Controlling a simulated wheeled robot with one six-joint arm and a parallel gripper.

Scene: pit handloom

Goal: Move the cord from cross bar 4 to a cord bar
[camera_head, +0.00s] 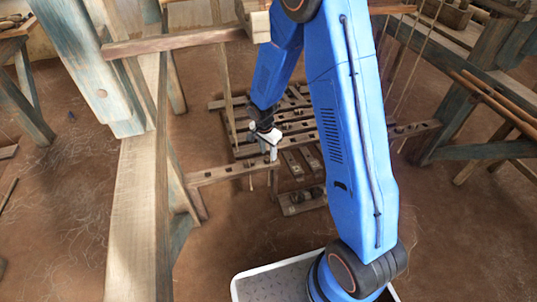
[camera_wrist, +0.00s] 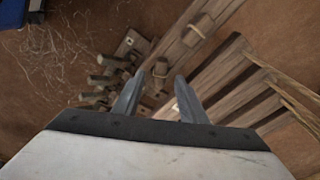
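My gripper (camera_head: 268,152) points down over the front wooden bar (camera_head: 228,172) in the head view. In the wrist view its two fingers (camera_wrist: 160,76) stand apart, with a small wooden peg (camera_wrist: 160,70) visible between and beyond them; I cannot tell whether they touch it. No cord is visible between the fingers. Several wooden slats (camera_wrist: 240,95), possibly the cross bars, lie at the right of the wrist view and behind the gripper in the head view (camera_head: 300,125). Tan cords (camera_wrist: 290,88) run by the slat ends. I cannot tell which cord or bar is number 4.
A long bar with wooden blocks (camera_wrist: 200,28) crosses the upper wrist view; a plank with several pegs (camera_wrist: 112,80) lies left. A thick loom post and beam (camera_head: 135,220) stand left in the head view. Thin cords (camera_head: 410,70) hang right. Bare floor (camera_head: 75,190) lies left.

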